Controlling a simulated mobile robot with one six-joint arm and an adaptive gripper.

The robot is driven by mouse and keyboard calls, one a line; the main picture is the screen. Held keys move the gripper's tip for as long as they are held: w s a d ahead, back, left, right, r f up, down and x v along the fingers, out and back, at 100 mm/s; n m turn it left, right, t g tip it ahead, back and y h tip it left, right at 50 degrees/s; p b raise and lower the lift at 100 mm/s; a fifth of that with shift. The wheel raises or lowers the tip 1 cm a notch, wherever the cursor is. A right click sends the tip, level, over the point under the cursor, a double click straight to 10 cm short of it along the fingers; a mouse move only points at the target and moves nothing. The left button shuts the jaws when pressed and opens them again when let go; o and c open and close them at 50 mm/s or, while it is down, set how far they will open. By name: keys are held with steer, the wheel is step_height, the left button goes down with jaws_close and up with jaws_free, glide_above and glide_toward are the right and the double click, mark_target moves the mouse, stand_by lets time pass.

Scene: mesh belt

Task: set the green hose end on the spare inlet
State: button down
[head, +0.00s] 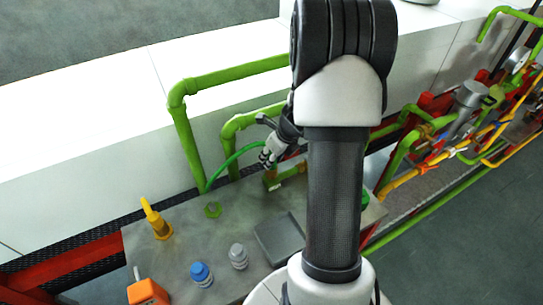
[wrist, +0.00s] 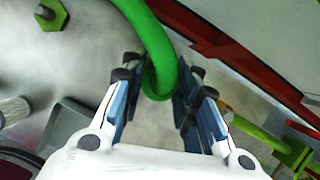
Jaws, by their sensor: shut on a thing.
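The green hose (head: 234,159) arcs up from the table near the left green pipe to my gripper (head: 266,160). In the wrist view the hose (wrist: 150,35) comes down from the top. Its end lies between the fingers of my gripper (wrist: 160,82), which is shut on it. The hose end is held above the grey table; its tip is partly hidden by the fingers. A green hex fitting with a grey stub (wrist: 50,14) stands on the table, apart from the hose end, and also shows in the head view (head: 212,210). I cannot tell whether it is the spare inlet.
A green fitting with a yellow part (wrist: 262,140) lies right of my gripper. Green pipes (head: 185,130) rise behind.

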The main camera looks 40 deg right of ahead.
steer(key=shift+f+b, duration=0.5)
steer(key=shift+f, duration=0.15)
steer(key=c, duration=1.5)
jaws_free()
steer(key=p+v, duration=0.8)
steer(key=v, duration=0.3)
steer(key=shift+a, duration=0.1)
